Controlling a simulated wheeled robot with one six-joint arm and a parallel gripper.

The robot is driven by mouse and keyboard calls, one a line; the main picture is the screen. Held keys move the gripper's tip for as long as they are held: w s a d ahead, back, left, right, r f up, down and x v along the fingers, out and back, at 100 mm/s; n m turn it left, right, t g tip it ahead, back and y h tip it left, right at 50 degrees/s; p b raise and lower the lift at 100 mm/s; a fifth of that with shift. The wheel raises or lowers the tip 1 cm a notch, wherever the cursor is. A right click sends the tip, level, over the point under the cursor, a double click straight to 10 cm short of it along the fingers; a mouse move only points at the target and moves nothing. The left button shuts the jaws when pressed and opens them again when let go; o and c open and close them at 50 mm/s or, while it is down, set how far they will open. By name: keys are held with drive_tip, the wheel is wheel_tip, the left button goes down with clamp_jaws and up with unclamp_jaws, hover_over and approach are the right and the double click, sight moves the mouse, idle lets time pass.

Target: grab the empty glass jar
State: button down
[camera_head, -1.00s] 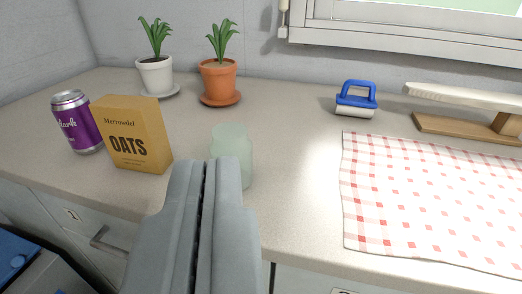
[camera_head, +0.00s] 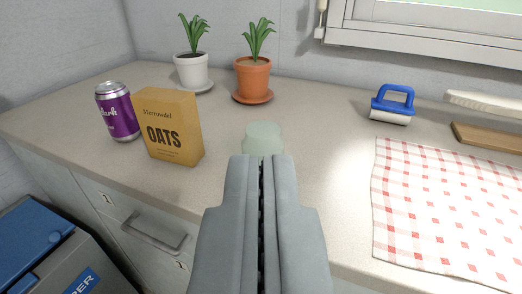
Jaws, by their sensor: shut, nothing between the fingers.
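The empty glass jar (camera_head: 263,136) is pale green and translucent. It stands on the counter near the front edge, to the right of the oats box. Only its upper part shows; its lower part is hidden behind my gripper. My gripper (camera_head: 262,160) is shut and empty, its fingers pressed together and pointing at the jar from the near side. I cannot tell whether the fingertips touch the jar.
A yellow oats box (camera_head: 168,127) and a purple can (camera_head: 117,112) stand left of the jar. Potted plants in white (camera_head: 191,71) and terracotta (camera_head: 252,78) pots stand behind. Bare counter separates cloth and jar.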

idle(0.3)
drive_tip(key=c, duration=1.8)
unclamp_jaws()
drive_tip(key=shift+c, duration=0.2)
drive_tip(key=o, duration=0.4)
drive_tip(key=shift+w+r, duration=0.1)
drive_tip(key=shift+w, duration=0.2)
drive_tip(key=shift+c, duration=0.2)
drive_tip(key=o, duration=1.1)
drive_tip(key=w+g, duration=0.1)
drive_tip(key=w+n+g, duration=0.1)
drive_tip(key=w, duration=0.1)
drive_tip(key=w+r+n, duration=0.1)
drive_tip(key=shift+w+g, duration=0.35)
drive_tip(key=shift+g, duration=0.05)
drive_tip(key=w+n+g, duration=0.1)
drive_tip(key=w, duration=0.1)
drive_tip(key=w+n+g, duration=0.1)
drive_tip(key=w+g, duration=0.1)
drive_tip(key=w, duration=0.1)
drive_tip(key=shift+r+n, duration=0.2)
drive_tip(key=shift+n, duration=0.1)
drive_tip(key=w+n+g, duration=0.9)
drive_tip(key=w+g, duration=0.2)
drive_tip(key=w, duration=0.4)
drive_tip(key=shift+g, duration=0.3)
wheel_tip(320, 180, down, 18)
drive_tip(key=shift+s+d+r, duration=0.1)
drive_tip(key=shift+d+r, duration=0.05)
drive_tip(key=shift+r, duration=0.05)
